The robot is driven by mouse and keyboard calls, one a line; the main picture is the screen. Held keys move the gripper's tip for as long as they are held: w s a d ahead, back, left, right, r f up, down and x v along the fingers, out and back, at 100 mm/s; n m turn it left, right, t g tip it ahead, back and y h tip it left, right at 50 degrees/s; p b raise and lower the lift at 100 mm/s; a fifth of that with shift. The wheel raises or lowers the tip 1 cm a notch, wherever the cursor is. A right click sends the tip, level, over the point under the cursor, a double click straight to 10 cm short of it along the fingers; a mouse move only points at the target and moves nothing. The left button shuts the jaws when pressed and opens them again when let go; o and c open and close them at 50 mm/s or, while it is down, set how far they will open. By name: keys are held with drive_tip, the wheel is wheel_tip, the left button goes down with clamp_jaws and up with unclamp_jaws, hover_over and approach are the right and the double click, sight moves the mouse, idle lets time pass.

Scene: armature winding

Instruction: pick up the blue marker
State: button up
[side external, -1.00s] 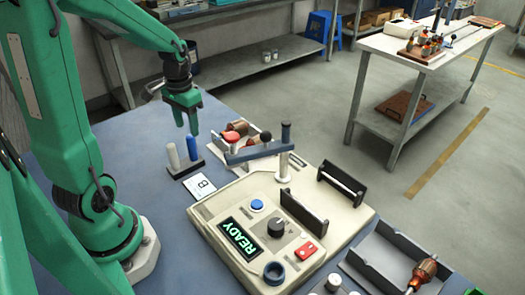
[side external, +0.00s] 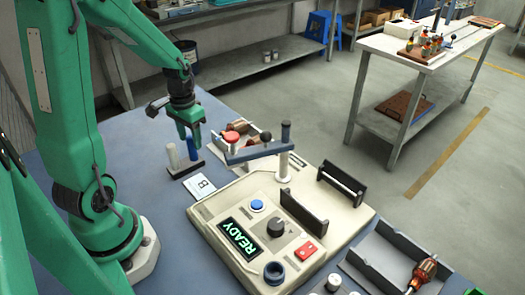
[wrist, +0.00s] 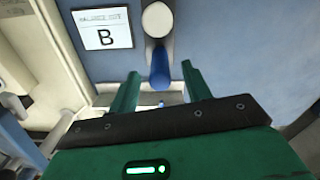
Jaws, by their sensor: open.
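The blue marker (side external: 191,150) stands upright in a small dark holder (side external: 186,169), beside a white marker (side external: 173,157). My gripper (side external: 189,137) is directly above the blue marker, with its green fingers pointing down and reaching about its top. In the wrist view the blue marker (wrist: 160,72) shows between the two open green fingertips (wrist: 160,68), with a gap on each side. The white marker (wrist: 158,20) is just beyond it. The side view does not show clearly how far down the fingers reach around the blue marker.
A card with a B (side external: 200,185) lies in front of the holder. Blue table is bare left of the holder.

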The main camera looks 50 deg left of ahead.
sight(192, 150)
drive_tip(key=shift+f, duration=1.6)
clamp_jaws()
